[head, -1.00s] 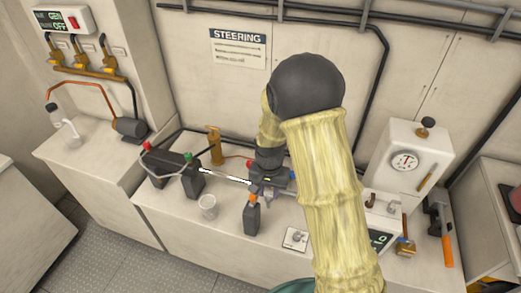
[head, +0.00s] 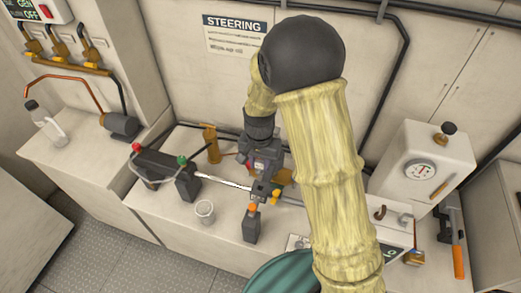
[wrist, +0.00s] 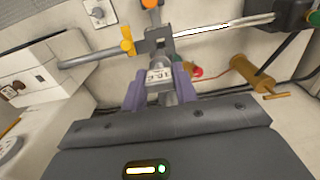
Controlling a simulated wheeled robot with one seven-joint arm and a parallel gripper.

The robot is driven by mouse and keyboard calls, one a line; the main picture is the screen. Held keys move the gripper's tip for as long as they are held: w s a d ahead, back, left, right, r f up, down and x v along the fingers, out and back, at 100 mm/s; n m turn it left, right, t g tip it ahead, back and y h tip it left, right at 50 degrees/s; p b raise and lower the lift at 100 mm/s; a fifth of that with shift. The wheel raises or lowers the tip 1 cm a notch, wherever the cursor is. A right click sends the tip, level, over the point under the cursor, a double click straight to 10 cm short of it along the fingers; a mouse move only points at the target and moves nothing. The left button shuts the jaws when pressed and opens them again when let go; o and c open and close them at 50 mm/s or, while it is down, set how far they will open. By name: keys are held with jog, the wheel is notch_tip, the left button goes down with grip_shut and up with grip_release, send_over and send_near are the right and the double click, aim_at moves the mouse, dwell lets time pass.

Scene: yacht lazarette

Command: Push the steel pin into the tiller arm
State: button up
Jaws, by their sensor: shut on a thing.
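The tiller arm (wrist: 153,44) is a grey metal block on a steel rod. It has a yellow knob (wrist: 127,40) on its left side in the wrist view. My gripper (wrist: 160,88), with purple fingers, is shut on a short grey piece, which looks like the steel pin (wrist: 166,94), right in front of the block. The pin's far end is hidden, so I cannot tell how deep it sits. In the head view my gripper (head: 264,168) is just behind the tiller arm.
A dark unit with red and green caps (head: 165,170) is to the left. A white gauge box (head: 420,165) stands right.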

aim_at(260, 180)
jog(key=shift+w, duration=0.45)
jog(key=shift+s+r, duration=0.1)
jog(key=shift+s, duration=0.4)
jog(key=shift+w+d+f+b, duration=0.1)
jog(key=shift+w+f+b, duration=0.1)
jog(key=shift+f+b, duration=1.3)
jog(key=shift+f, duration=1)
jog(key=shift+f+b, duration=1.5)
jog(key=shift+f, duration=1.1)
dwell(0.4)
jog(key=o, duration=1.1)
notch_tip(260, 180, up, 17)
jog(key=shift+r+b, duration=0.2)
jog(key=shift+b, duration=0.75)
